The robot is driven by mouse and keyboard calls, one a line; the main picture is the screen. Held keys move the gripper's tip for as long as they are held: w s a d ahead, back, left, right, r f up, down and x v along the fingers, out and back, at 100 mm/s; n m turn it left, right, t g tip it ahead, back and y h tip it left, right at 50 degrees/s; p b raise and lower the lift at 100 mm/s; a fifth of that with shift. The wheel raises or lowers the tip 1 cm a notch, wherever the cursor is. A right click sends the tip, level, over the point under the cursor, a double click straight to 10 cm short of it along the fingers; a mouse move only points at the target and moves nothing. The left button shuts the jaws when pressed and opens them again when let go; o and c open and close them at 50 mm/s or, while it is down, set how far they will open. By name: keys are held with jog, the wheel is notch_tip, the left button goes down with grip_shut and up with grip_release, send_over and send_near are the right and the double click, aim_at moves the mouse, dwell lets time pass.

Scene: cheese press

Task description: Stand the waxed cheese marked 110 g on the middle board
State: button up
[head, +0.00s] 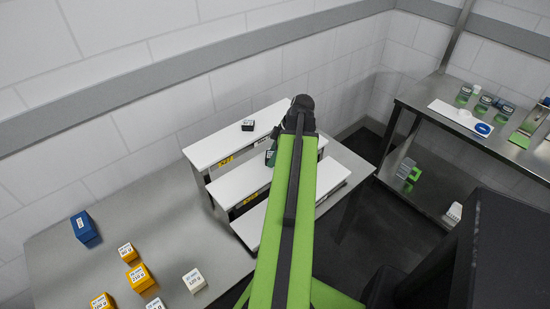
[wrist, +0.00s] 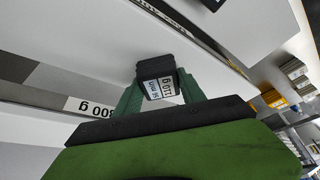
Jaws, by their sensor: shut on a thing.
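The black waxed cheese marked 110 g (wrist: 158,80) is between the green fingers of my gripper (wrist: 160,92) in the wrist view, its label facing the camera upside down. My gripper (head: 271,157) is shut on it, over the stepped stand. In the head view my green arm hides the cheese. The middle board (head: 240,187) is a white step between the upper board (head: 215,145) and the lower board (head: 248,226). Whether the cheese touches a board cannot be told.
Another black block (head: 248,125) sits on the upper board, also in the wrist view (wrist: 213,4). Yellow blocks (head: 139,278), white blocks (head: 194,280) and a blue block (head: 84,227) stand on the grey table at the left. A steel shelf (head: 430,100) with jars is at the right.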

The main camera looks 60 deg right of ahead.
jog(key=o, duration=1)
jog(key=shift+f, duration=0.1)
jog(key=o, duration=0.5)
jog(key=shift+c, duration=0.2)
jog(key=shift+r, duration=0.45)
jog(key=p+v, duration=1.1)
jog(key=shift+s+r, duration=0.2)
jog(key=shift+s, duration=0.05)
jog(key=shift+w, duration=0.1)
